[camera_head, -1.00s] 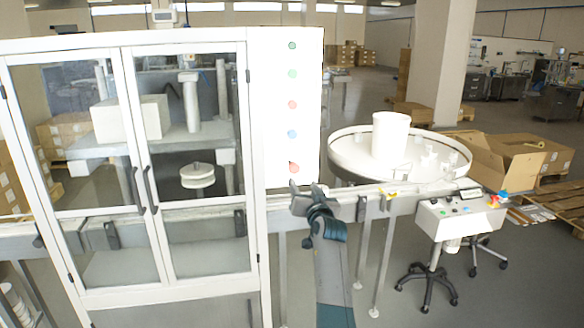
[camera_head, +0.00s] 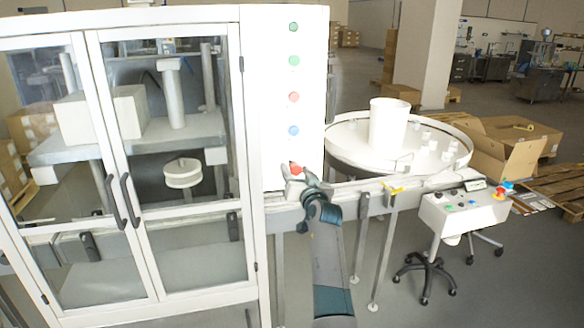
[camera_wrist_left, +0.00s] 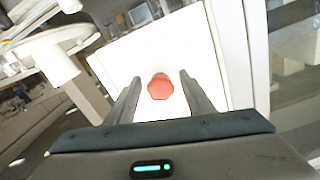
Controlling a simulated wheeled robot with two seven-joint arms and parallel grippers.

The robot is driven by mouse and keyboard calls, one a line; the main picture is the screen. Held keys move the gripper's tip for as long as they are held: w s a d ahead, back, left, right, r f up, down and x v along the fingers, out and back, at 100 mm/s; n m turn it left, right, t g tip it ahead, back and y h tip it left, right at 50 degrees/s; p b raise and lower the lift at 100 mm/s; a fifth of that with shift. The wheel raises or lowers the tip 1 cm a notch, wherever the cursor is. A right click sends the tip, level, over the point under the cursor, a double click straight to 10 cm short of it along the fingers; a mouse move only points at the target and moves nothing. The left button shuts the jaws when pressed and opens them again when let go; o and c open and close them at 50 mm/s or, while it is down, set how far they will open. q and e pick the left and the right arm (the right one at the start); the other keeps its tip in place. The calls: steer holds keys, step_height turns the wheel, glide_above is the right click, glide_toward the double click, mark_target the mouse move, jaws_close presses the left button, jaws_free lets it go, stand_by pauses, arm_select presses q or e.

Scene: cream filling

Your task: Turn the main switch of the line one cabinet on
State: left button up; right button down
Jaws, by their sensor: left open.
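The line one cabinet carries a white panel (camera_head: 277,95) with a column of several coloured buttons and a red knob at the bottom. The red knob (camera_head: 296,170), which looks like the main switch, also shows in the left wrist view (camera_wrist_left: 160,87). My left gripper (camera_head: 294,174) is at the red knob. In the left wrist view its two fingers stand open (camera_wrist_left: 158,92), one on each side of the knob, with gaps between them and it. Whether the fingertips reach past the knob is hard to tell. My right gripper is not in view.
Glass doors with dark handles (camera_head: 124,201) fill the left. A conveyor rail (camera_head: 350,188) runs right below the panel to a round turntable (camera_head: 337,160) with a white bucket (camera_head: 388,125). A small control stand (camera_head: 462,212) is at the right, cardboard boxes (camera_head: 505,150) behind it.

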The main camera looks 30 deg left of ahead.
arm_select(q)
steer(key=shift+w, duration=0.1)
steer(key=shift+r, duration=0.1)
steer(key=shift+c, duration=0.6)
steer(key=c, duration=0.9)
